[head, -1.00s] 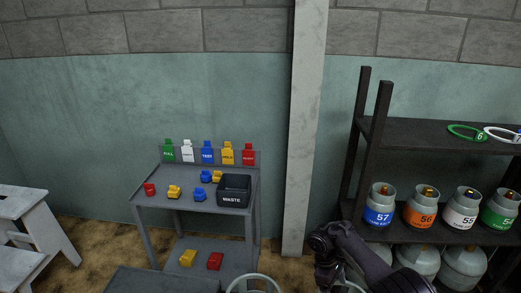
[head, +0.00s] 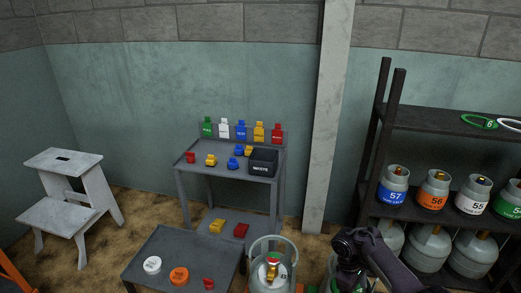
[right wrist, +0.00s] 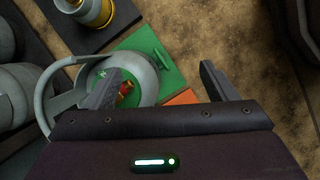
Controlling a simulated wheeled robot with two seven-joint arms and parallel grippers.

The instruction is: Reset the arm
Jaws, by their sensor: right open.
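My right arm (head: 372,248) reaches in at the bottom right of the head view, in front of the rack; its fingertips are hard to make out there. In the right wrist view my right gripper (right wrist: 160,80) is open with its fingers wide apart. Below it is a grey gas cylinder with a ring collar (right wrist: 140,58) and a red and yellow valve, on a green mat (right wrist: 165,55). The cylinder's valve shows beside the left finger; I cannot tell the height gap. My left gripper is not in view.
A black rack (head: 400,150) with several cylinders stands at right. A grey table (head: 215,170) with coloured pieces and a waste bin (head: 263,162) stands at centre.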

